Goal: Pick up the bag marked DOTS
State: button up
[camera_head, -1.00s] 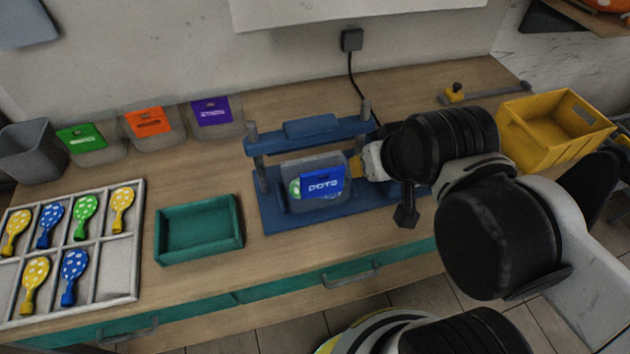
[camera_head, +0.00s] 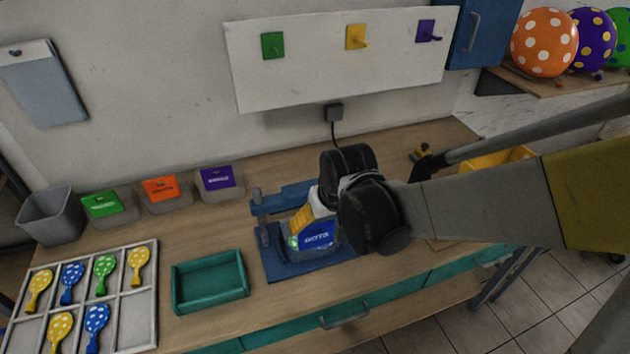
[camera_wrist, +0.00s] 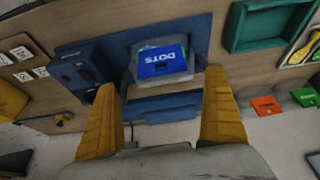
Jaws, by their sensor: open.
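The bag marked DOTS (camera_head: 316,236) is a clear pouch with a blue label and white lettering. It sits on the blue press (camera_head: 270,262) in the middle of the counter. Its label also shows in the wrist view (camera_wrist: 161,62), upside down, beyond my fingertips. My gripper (camera_head: 302,220) is at the bag in the head view, partly hidden by my own wrist. In the wrist view my gripper (camera_wrist: 163,95) has its two yellow fingers wide apart, with nothing between the tips. The bag's right side is hidden behind my arm in the head view.
Green, orange and purple labelled bags (camera_head: 220,180) stand along the wall beside a grey bin (camera_head: 50,215). A yellow crate (camera_head: 490,160) is partly behind my arm.

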aim_at(316, 232)
jog(key=b+x, duration=0.1)
jog(key=x, duration=0.3)
jog(key=b+x, duration=0.2)
jog(key=x, duration=0.3)
jog(key=shift+w+a+f, duration=0.2)
jog(key=shift+w, duration=0.15)
jog(key=c, duration=0.9)
